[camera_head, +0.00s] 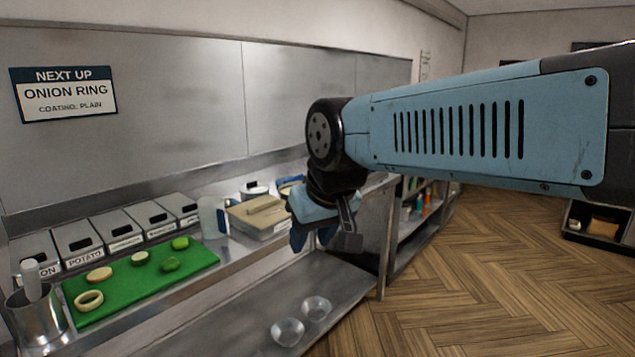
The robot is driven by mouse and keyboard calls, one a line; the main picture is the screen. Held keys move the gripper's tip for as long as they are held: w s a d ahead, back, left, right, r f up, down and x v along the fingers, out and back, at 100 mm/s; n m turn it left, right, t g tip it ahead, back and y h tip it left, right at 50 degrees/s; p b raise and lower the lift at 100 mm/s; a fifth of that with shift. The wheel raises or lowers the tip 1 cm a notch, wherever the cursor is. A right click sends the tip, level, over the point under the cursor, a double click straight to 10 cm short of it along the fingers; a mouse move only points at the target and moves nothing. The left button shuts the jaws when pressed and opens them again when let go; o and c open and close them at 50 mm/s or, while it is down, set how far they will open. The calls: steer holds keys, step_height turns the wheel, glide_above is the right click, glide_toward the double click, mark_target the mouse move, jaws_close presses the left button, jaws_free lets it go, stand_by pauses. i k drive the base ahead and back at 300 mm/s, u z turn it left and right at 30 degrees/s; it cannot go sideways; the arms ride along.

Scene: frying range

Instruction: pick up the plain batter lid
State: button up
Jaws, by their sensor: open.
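A pale beige lid (262,206) with a raised bar handle lies on a rectangular tub on the steel counter, right of the green board. I cannot read a label that marks it as the plain batter lid. My gripper (324,239) hangs open and empty, pointing down, to the right of the lid and apart from it in the picture. The gripper and wrist hide part of the counter behind them, where a blue-rimmed thing (290,187) shows only in part.
A green board (140,283) holds several vegetable pieces. Labelled bins (122,230) line the wall behind it. A clear jug (213,217) stands left of the tub. Two bowls (288,331) sit on the lower shelf. A sign (64,92) reads "Onion ring, coating: plain".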

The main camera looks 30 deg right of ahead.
mark_target(296, 177)
steer(key=z, duration=0.5)
steer(key=k, duration=0.9)
steer(key=z, duration=0.15)
steer(key=i, duration=0.9)
steer(key=u, duration=0.1)
